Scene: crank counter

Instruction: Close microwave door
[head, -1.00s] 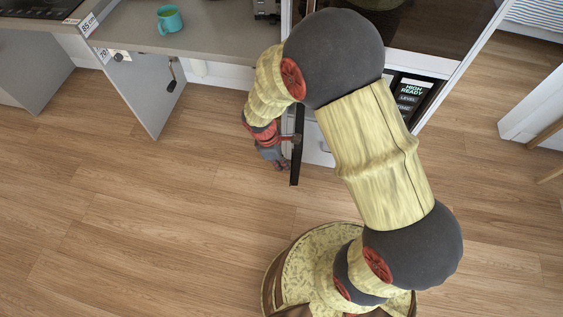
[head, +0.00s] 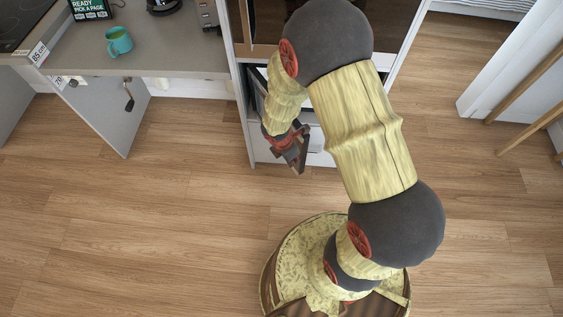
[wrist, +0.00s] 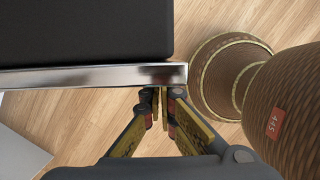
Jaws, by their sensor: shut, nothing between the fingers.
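The microwave door shows in the head view as a dark, narrow panel (head: 305,148) standing out from the front of the tall white cabinet, so it is open. My arm hides much of it and most of the microwave. In the wrist view the door is a dark slab with a shiny metal edge (wrist: 90,76) across the upper left. My gripper (head: 294,146) is beside the door near its outer end. In the wrist view my gripper (wrist: 161,94) is shut and empty, its fingertips right at the metal edge near the door's corner. Contact looks likely but is not certain.
A grey counter (head: 160,50) with a teal mug (head: 119,41) stands at the left, with a crank (head: 129,97) below it. A wooden-legged piece of furniture (head: 530,125) stands at the right. The wooden floor in front is clear.

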